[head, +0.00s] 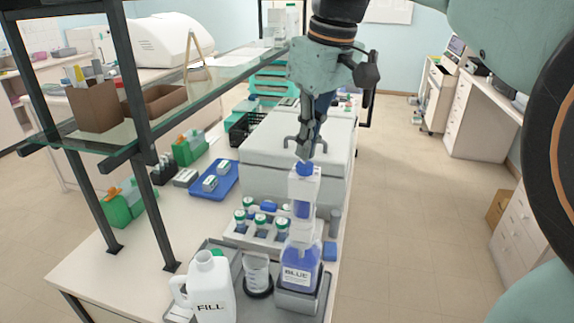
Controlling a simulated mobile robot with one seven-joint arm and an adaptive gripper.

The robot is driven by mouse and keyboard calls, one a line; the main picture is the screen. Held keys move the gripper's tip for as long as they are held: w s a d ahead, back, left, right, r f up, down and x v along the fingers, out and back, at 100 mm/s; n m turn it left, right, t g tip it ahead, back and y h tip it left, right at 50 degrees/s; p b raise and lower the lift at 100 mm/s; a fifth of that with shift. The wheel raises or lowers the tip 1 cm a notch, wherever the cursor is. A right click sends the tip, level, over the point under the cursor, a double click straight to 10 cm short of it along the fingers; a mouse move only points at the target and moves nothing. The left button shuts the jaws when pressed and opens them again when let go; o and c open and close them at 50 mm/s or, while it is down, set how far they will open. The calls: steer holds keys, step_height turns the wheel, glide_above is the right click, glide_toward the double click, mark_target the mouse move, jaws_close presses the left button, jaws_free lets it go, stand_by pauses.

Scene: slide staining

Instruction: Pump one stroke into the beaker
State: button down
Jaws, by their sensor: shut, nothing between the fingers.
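The pump bottle (297,273) is labelled BLUE and holds blue liquid. It stands upright in a grey holder at the front right of the bench, with a clear upper chamber (304,190) and a blue cap (304,168) on top. The clear beaker (257,272) stands on a dark round base just left of the bottle. My gripper (306,156) is shut and empty, pointing down right above the blue cap. I cannot tell whether its tips touch the cap. The beaker's contents are hard to make out.
A white jug (208,288) labelled FILL stands left of the beaker on a grey tray. A rack of green-capped bottles (257,224) is behind. A large grey box (290,150) stands behind the pump bottle. A glass shelf on dark posts (155,205) is at left.

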mark_target(306, 164)
steer(key=shift+f+b, duration=0.95)
steer(key=shift+f, duration=0.75)
steer(key=shift+r+p, duration=1.8)
steer(key=shift+r, duration=0.1)
step_height(306, 164, up, 5)
steer(key=p, duration=0.4)
steer(key=shift+r+p, duration=0.1)
steer(key=shift+p, duration=0.3)
